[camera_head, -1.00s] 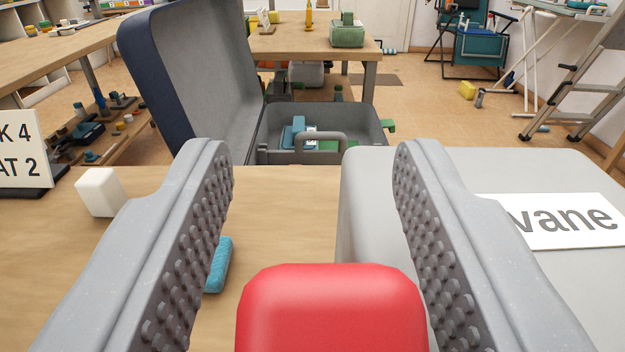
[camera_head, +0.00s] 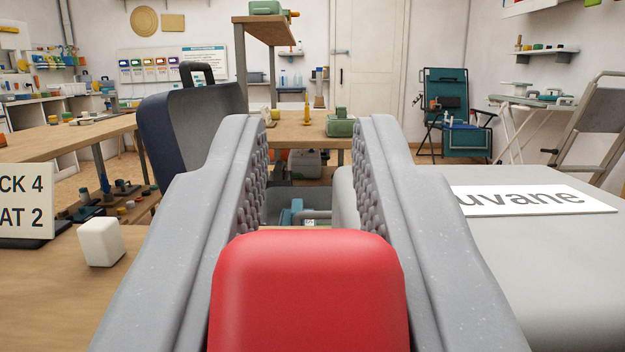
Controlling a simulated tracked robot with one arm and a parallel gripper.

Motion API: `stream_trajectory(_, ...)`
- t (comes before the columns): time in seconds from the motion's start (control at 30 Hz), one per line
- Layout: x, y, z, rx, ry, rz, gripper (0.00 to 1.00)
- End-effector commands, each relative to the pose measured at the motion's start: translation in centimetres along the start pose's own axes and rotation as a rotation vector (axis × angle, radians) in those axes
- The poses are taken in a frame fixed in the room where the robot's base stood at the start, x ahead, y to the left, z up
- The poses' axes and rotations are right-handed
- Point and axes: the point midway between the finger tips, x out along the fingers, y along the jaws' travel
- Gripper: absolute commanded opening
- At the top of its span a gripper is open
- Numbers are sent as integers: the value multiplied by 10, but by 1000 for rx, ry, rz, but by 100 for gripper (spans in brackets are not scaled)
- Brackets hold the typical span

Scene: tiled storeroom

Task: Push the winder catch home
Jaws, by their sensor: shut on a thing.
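My gripper (camera_head: 312,135) reaches forward with its two grey studded fingers shut on a red rounded block (camera_head: 308,290) at the bottom middle. The block fills the space between the fingers close to the camera; its lower part is cut off by the frame. A large pale grey casing (camera_head: 560,270) is just right of my gripper. It carries a white label (camera_head: 535,198) reading "uvane", with its left part hidden behind the right finger. I cannot make out a part that is clearly the winder catch, nor whether the red block is it.
A white block (camera_head: 100,242) and a sign (camera_head: 25,192) stand on the wooden table (camera_head: 50,290) at left. An open dark blue case (camera_head: 165,150) stands beyond, partly hidden by my left finger. A workbench and a folding chair (camera_head: 455,120) are farther back.

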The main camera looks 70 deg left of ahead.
Motion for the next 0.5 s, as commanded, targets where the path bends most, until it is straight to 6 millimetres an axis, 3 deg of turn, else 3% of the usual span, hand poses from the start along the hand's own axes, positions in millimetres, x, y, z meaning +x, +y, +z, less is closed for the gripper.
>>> stream_trajectory(0.47, -3, -2, 2, 1, 37, -8, 0)
stream_trajectory(0.5, -3, -2, 2, 1, 37, -8, 33)
